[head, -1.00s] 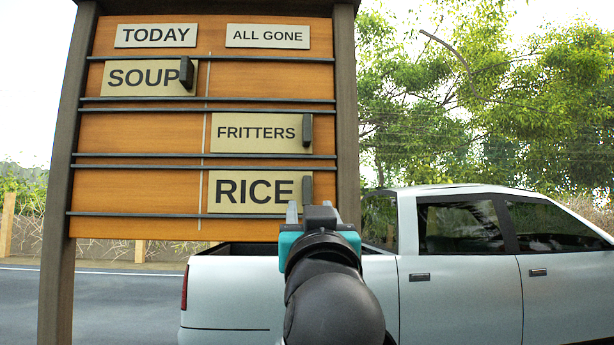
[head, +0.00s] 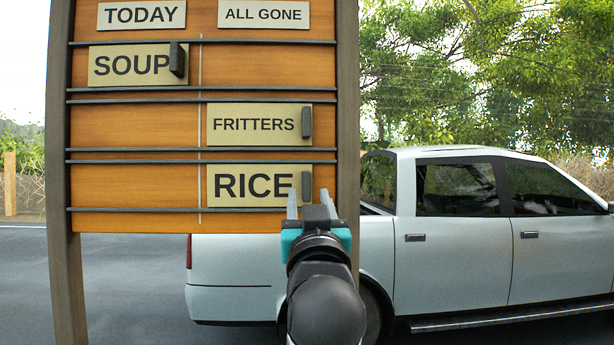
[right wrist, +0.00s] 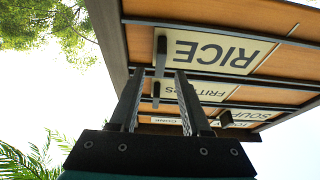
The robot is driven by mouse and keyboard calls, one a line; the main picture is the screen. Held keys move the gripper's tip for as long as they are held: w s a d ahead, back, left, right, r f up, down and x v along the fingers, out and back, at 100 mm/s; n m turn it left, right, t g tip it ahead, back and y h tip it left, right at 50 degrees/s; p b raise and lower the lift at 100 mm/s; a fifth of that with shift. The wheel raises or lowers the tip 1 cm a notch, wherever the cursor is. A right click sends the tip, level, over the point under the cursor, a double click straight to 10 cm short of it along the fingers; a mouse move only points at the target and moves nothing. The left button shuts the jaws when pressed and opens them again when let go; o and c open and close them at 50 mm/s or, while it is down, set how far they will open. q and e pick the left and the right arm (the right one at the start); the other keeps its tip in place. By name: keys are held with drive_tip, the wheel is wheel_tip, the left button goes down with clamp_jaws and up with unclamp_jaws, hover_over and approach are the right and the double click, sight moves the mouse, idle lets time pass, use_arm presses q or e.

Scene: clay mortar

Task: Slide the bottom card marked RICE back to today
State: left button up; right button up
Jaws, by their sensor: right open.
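The RICE card (head: 240,186) is in the bottom row of the wooden board, on the right side under ALL GONE. Its dark upright handle (head: 306,188) is at its right end. My right gripper (head: 309,205) is open and empty, just in front of and below the card's right end. The right wrist view shows the RICE card (right wrist: 215,50) upside down, with its handle (right wrist: 160,56) near the tips of the open fingers (right wrist: 158,95). I cannot tell the exact gap to the handle. The TODAY label (head: 141,14) tops the left column. My left gripper is not in view.
The FRITTERS card (head: 258,124) is above RICE on the right; the SOUP card (head: 128,65) is at the upper left. Dark rails (head: 130,209) bound each row. The bottom row's left half (head: 135,186) is bare. A silver pickup (head: 460,245) stands behind.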

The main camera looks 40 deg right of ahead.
sight(307, 188)
drive_tip(key=shift+p+x, duration=0.35)
drive_tip(key=shift+x, duration=2.05)
drive_tip(key=shift+f, duration=0.1)
drive_tip(key=shift+c, duration=0.3)
clamp_jaws()
